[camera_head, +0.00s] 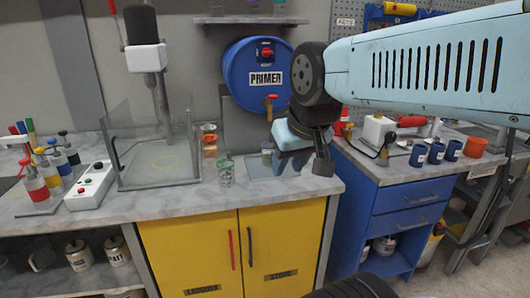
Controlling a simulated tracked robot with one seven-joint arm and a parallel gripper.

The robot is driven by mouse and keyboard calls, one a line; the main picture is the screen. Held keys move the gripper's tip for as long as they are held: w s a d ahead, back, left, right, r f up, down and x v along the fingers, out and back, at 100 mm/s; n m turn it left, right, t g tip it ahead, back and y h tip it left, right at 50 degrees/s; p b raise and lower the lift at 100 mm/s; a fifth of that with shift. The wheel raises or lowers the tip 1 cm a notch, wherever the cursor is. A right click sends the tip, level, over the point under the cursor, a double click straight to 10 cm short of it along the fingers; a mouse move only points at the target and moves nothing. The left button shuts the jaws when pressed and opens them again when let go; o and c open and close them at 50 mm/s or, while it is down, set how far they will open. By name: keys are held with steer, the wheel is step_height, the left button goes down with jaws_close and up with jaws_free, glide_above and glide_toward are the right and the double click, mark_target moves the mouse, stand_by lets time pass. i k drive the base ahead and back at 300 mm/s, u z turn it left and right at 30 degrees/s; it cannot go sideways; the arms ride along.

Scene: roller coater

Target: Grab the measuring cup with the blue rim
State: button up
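A clear measuring cup (226,171) with a greenish tint stands upright on the marble counter, left of my gripper. Its rim is too small to tell the colour for sure. A second small clear container (267,149) stands farther back, close to the left of my gripper, and I cannot tell its rim colour either. My gripper (300,164) hangs over the right end of the counter, pointing down and apart from the clear cup. Its fingers are seen at an angle, so their opening is unclear. I see nothing held in it.
A glass-walled tank (152,165) with a mixer stands left of the cup. A blue PRIMER drum (257,72) hangs on the wall behind. A control box (90,186) and colored bottles are at left. Blue cups (436,152) stand on the right cabinet. The front counter is clear.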

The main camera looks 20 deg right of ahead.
mark_target(267, 151)
steer(key=u, duration=1.4)
steer(key=k, duration=0.75)
steer(key=z, duration=0.6)
steer(key=i, duration=1)
steer(key=z, duration=0.05)
